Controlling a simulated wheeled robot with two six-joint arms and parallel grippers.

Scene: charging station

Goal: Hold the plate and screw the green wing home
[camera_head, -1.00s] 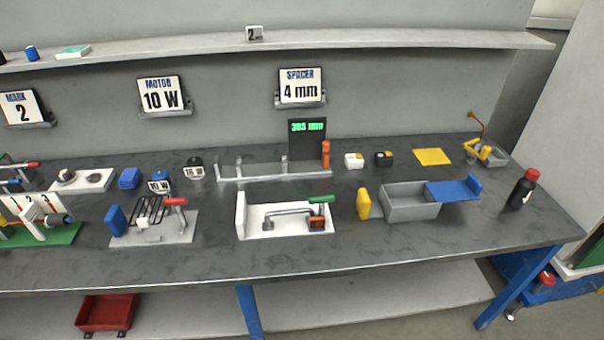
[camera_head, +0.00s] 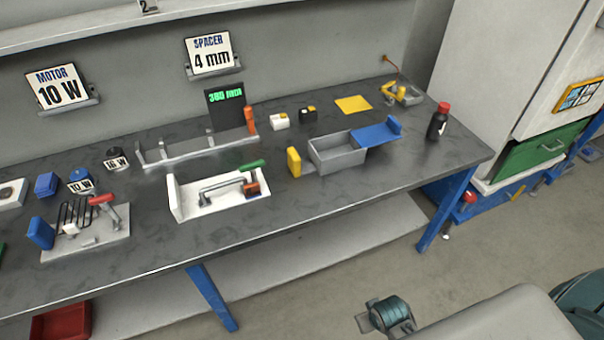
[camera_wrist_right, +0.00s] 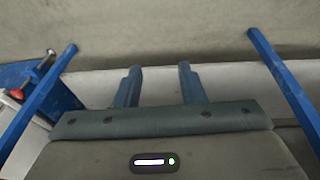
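A green wing-shaped handle (camera_head: 251,165) sits at the right end of a bent grey rod on a white plate-like fixture (camera_head: 222,205) on the bench. A small orange-brown block (camera_head: 251,188) is just below the green handle. I cannot tell whether the handle is seated. My right gripper (camera_wrist_right: 158,75) has its two fingers apart with nothing between them in the right wrist view; it is away from the fixture. My left gripper is not in view.
On the bench (camera_head: 300,203), a grey bin (camera_head: 335,157) and yellow block (camera_head: 294,161) stand right of the fixture. A fixture with a red handle (camera_head: 102,199) is left. A dark bottle (camera_head: 437,124) stands near the right end. Floor is open in front.

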